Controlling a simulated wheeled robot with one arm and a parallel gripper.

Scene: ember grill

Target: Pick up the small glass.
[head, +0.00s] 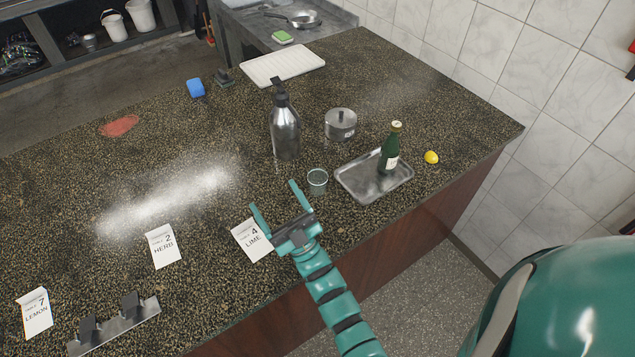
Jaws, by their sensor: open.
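The small glass (317,181) stands upright on the dark speckled counter, just left of a metal tray. My gripper (274,196) is open and empty, with its two teal fingers spread apart. The glass is to the right of the right fingertip, close to it in the picture and not between the fingers. I cannot tell the exact gap or the height of the fingers above the counter.
The metal tray (350,187) bears a green bottle (389,150). A lemon (431,157), lidded pot (341,124) and tall metal bottle (285,132) stand nearby. A LIME card (252,240) lies by my gripper. The counter's left middle is mostly clear.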

